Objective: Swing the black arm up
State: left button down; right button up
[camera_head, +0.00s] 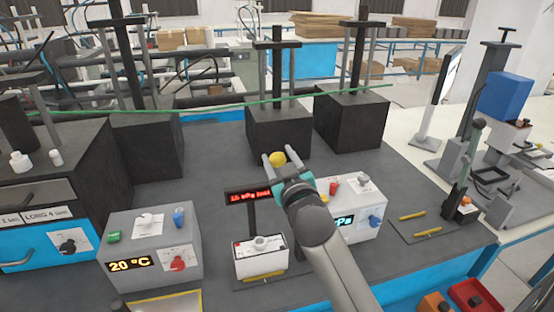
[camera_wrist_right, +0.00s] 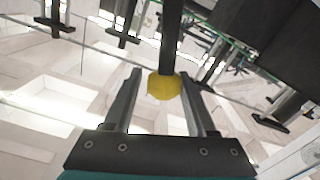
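My right gripper (camera_head: 279,160) is near the middle of the head view, in front of a black block. Its two fingers stand apart on either side of a yellow knob (camera_head: 278,158). In the right wrist view the gripper (camera_wrist_right: 163,92) is open, with the yellow knob (camera_wrist_right: 164,87) between its fingers and narrow gaps beside it. A black arm (camera_wrist_right: 171,40) runs up from the knob in that view. In the head view I cannot make out this arm apart from the dark block behind it. My left gripper is not in view.
Black press blocks (camera_head: 352,118) with upright posts stand behind. A small red-digit display (camera_head: 248,197) is close to my right gripper. Grey control boxes (camera_head: 152,248) stand in front. A green line (camera_head: 215,99) crosses the back. Some dark tabletop (camera_head: 225,160) is clear left of the gripper.

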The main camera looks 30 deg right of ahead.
jog(key=shift+o, duration=1.4)
jog(key=shift+d, duration=0.1)
jog(key=shift+o, duration=0.2)
jog(key=shift+s, duration=0.15)
jog(key=b+v, duration=0.1)
jog(key=v, duration=1.4)
